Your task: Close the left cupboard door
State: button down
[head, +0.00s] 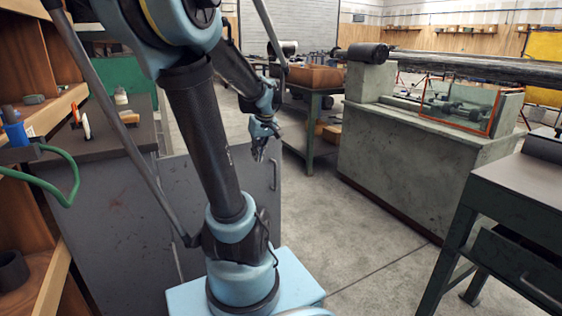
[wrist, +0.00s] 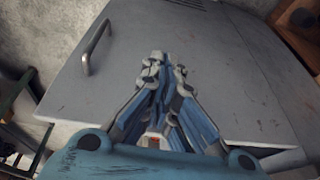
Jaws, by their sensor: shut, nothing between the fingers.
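The grey metal cupboard door (head: 247,205) stands swung open beyond the end of the dark cupboard top (head: 140,136), partly hidden behind my arm. Its handle (head: 273,175) is near its right edge. In the wrist view the door (wrist: 235,75) fills most of the picture, with the handle (wrist: 96,48) at upper left. My gripper (head: 259,155) is shut and empty by the door's upper right part. In the wrist view its fingertips (wrist: 164,68) are together over the door's face, to the right of the handle. Whether they touch the door is unclear.
Wooden shelving (head: 40,55) with a green hose (head: 70,180) stands at left. A concrete-like machine base (head: 405,150) is across the aisle. A dark metal table (head: 520,210) stands at right. The concrete floor (head: 350,240) between is clear.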

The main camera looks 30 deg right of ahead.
jog(key=d+t, duration=0.1)
jog(key=d, duration=1.4)
jog(key=w+f, duration=0.8)
jog(key=f, duration=0.1)
jog(key=shift+w, duration=0.25)
